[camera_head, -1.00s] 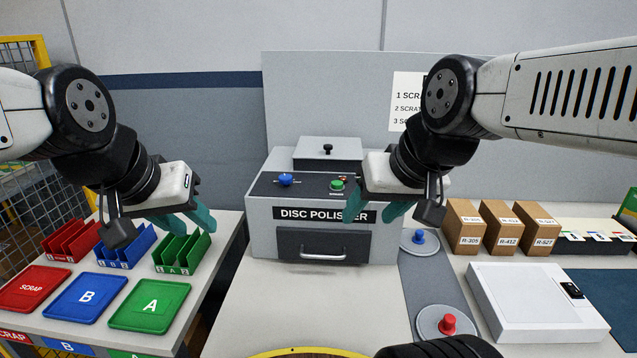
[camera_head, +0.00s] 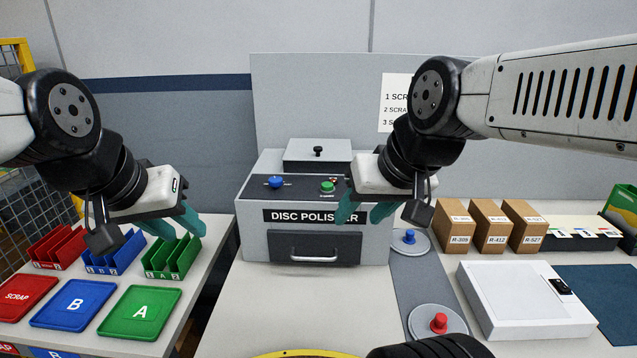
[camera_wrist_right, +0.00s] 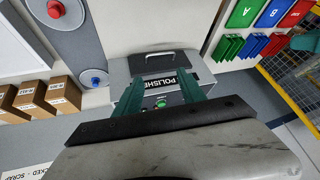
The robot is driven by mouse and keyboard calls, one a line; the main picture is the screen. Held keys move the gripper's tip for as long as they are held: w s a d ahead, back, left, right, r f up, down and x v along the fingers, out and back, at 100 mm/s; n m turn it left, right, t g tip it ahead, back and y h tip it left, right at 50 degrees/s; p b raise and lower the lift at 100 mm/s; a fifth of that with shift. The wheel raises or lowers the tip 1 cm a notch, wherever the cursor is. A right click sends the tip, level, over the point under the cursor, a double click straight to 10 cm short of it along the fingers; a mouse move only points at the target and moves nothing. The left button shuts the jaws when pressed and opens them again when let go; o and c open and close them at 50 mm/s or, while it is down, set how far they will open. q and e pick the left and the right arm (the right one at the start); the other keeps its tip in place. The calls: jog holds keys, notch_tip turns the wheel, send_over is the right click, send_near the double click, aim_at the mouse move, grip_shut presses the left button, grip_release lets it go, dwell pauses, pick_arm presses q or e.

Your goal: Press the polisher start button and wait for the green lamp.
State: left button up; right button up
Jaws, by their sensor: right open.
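The disc polisher (camera_head: 255,235) is a grey box with a dark sloped panel, on the bench at centre. Its green start button (camera_head: 327,187) is on the panel, with a small red light (camera_head: 336,181) beside it, partly behind my right gripper. I see no lit green lamp. My right gripper (camera_head: 363,214) is open and empty, in front of the polisher's right side in the head view. In the right wrist view, the green button (camera_wrist_right: 160,104) appears between its teal fingers (camera_wrist_right: 163,92), apart from them. My left gripper (camera_head: 175,227) is open and empty above the sorting bins.
A blue knob (camera_head: 275,182) is on the panel's left. Red, blue and green trays (camera_head: 140,312) and bins are on the left. Blue-knobbed (camera_head: 410,236) and red-knobbed discs (camera_head: 438,322), boxes (camera_head: 488,225) and a white scale (camera_head: 525,300) are on the right. Bench before the polisher is clear.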

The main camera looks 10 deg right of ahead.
grip_shut()
dwell(1.5)
